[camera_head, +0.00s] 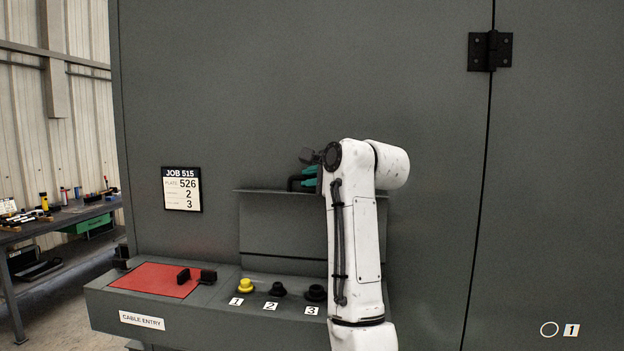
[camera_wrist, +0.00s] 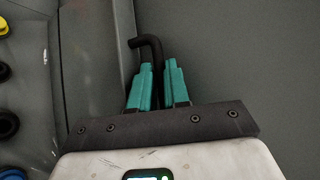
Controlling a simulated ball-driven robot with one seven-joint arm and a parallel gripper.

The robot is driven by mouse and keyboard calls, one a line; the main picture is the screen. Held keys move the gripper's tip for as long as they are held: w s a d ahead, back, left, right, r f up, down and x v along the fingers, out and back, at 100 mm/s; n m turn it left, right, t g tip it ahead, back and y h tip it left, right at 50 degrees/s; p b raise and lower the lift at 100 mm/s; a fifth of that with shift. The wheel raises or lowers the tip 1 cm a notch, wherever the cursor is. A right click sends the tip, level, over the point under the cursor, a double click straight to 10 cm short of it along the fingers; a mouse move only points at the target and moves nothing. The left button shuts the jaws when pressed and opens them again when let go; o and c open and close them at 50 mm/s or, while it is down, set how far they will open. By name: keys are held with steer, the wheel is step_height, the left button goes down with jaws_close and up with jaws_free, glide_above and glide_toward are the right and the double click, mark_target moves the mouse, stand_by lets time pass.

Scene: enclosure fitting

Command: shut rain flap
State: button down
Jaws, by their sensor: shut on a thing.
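The rain flap (camera_head: 283,223) is a grey panel on the cabinet front, above the ledge with the cable entries; how far it stands open is hard to tell. In the wrist view, a grey strip that looks like the flap (camera_wrist: 100,50) runs beside the fingers. A bent black handle (camera_wrist: 148,42) stands at its edge. My gripper (camera_wrist: 160,82) has teal fingers on either side of the handle's stem and is shut on it. In the head view my gripper (camera_head: 308,180) is at the flap's top edge, and my arm hides the flap's right part.
The cable entry ledge (camera_head: 120,298) juts out below, with a red plate (camera_head: 155,280), a yellow plug (camera_head: 246,285) and black plugs (camera_head: 277,289) marked by numbers. A job sign (camera_head: 182,189) is on the cabinet. A workbench (camera_head: 50,222) stands far left.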

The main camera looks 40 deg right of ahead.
steer(key=shift+f, duration=0.1)
steer(key=shift+s+a+f+n+t+b, duration=0.3)
steer(key=shift+s+a+b, duration=0.25)
steer(key=shift+b, duration=0.4)
steer(key=s+a+f+n+t+b, duration=0.6)
steer(key=a+b, duration=0.3)
steer(key=b, duration=0.5)
steer(key=s+a+f+n+t+y+b, duration=0.1)
steer(key=f+n+b, duration=0.1)
steer(key=f+b, duration=0.2)
steer(key=s+a+f+n+t+y+b, duration=0.1)
steer(key=s+a+f+n+y+b, duration=0.1)
steer(key=f+b, duration=0.3)
steer(key=s+a+f+n+t+y+b, duration=0.1)
steer(key=f+n+y+b, duration=0.1)
steer(key=f+n+b, duration=0.2)
steer(key=shift+s+a+f+t+b, duration=0.2)
steer(key=shift+a+f+t+b, duration=0.1)
steer(key=shift+f+b, duration=0.55)
steer(key=shift+d+r, duration=0.1)
